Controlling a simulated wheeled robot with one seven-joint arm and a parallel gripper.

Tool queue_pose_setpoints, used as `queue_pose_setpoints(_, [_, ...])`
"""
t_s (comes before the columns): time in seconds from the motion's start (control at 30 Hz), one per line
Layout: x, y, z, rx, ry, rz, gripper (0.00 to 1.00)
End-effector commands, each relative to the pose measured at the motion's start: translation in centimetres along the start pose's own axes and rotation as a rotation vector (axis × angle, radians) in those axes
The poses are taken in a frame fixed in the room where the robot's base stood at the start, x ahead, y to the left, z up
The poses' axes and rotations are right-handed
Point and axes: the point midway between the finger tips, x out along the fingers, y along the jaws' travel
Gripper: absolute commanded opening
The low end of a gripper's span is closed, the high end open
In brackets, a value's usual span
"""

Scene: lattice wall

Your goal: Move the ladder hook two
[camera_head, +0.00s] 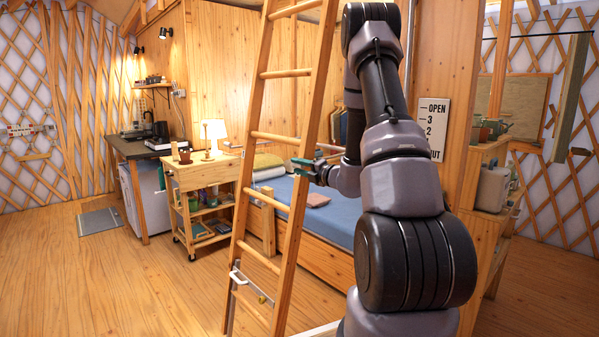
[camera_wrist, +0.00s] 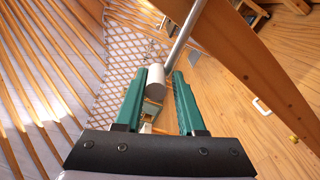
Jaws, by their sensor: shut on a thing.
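The wooden ladder (camera_head: 300,200) stands tilted in front of the bed in the head view, and one of its rails (camera_wrist: 240,60) crosses the wrist view. My gripper (camera_head: 306,163) is at the ladder's right rail, at about mid-height. In the wrist view, my gripper's teal fingers (camera_wrist: 159,78) are shut on a white cylindrical grip (camera_wrist: 157,77) at the end of a metal rod (camera_wrist: 184,32). I cannot tell for sure whether this is ladder hook two. Lower on the ladder are a white handle (camera_head: 237,276) and a small yellow knob (camera_head: 262,299); the handle also shows in the wrist view (camera_wrist: 261,107).
A bed with a blue cover (camera_head: 330,212) lies behind the ladder. A wooden cart (camera_head: 205,176) with a lamp stands to its left. A wooden partition (camera_head: 452,60) and a shelf (camera_head: 488,215) are close to my arm's right.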

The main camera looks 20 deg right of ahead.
Motion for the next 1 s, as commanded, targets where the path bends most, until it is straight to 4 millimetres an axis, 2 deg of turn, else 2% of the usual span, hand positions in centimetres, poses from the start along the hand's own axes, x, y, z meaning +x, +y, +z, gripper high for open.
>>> queue_pose_setpoints(0.67, [0.21,1.08,0.83,-0.009,-0.012,0.015,0.0])
queue_pose_setpoints(0.7, [0.21,1.09,0.84,-0.01,-0.012,0.015,0.54])
queue_pose_setpoints(0.73, [0.21,1.09,0.84,-0.01,-0.012,0.015,0.57])
queue_pose_setpoints(1.0, [0.11,0.82,0.67,-0.007,-0.009,0.009,0.57])
